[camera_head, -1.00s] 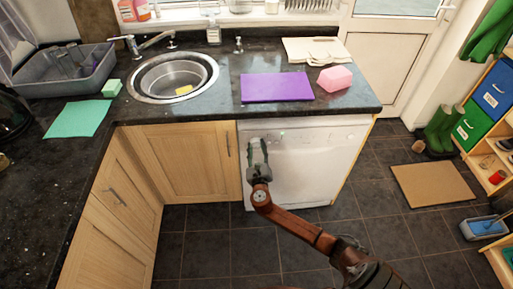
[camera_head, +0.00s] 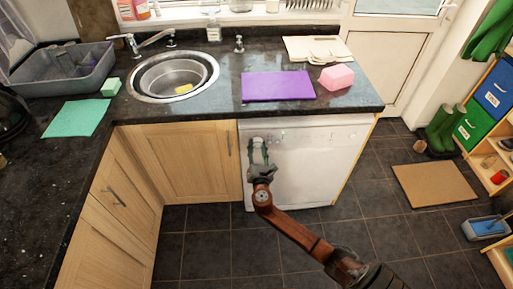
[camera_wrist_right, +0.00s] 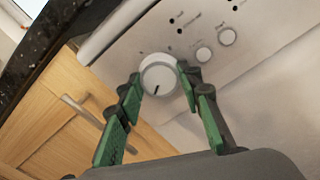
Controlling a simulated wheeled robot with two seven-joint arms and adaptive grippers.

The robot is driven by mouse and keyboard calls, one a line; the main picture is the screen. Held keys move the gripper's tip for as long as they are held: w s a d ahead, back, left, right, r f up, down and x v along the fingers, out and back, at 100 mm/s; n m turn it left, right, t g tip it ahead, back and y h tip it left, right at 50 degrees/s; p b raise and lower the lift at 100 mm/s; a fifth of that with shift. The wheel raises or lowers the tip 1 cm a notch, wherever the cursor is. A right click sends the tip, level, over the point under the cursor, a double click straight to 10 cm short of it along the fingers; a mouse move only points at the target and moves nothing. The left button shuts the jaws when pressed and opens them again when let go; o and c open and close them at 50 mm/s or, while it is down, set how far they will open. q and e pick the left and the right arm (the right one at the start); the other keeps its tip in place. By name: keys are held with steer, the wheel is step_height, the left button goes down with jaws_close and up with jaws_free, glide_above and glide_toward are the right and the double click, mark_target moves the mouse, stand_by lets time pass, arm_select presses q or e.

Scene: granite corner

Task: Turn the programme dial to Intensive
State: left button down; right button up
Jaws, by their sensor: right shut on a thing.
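The white dishwasher (camera_head: 305,170) stands under the worktop, with its control panel along the top. In the right wrist view the round white programme dial (camera_wrist_right: 159,76) has a dark pointer mark aimed down and slightly left in the picture. My right gripper (camera_wrist_right: 160,78) is shut on the dial, one green-padded finger on each side of it. The labels around the dial are too small to read. My left gripper does not show.
In the wrist view, two round buttons (camera_wrist_right: 227,37) sit beside the dial, and a cupboard handle (camera_wrist_right: 82,111) is near.

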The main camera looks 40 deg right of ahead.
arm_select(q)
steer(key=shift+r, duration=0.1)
arm_select(e)
steer(key=shift+a+f+m, duration=0.1)
steer(key=shift+m, duration=0.3)
steer(key=o, duration=1.1)
steer(key=shift+o, duration=0.3)
steer(key=shift+s, duration=0.1)
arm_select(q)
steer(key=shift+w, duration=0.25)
arm_select(e)
steer(key=v, duration=1.1)
steer(key=shift+s+a, duration=0.15)
steer(key=shift+s, duration=0.15)
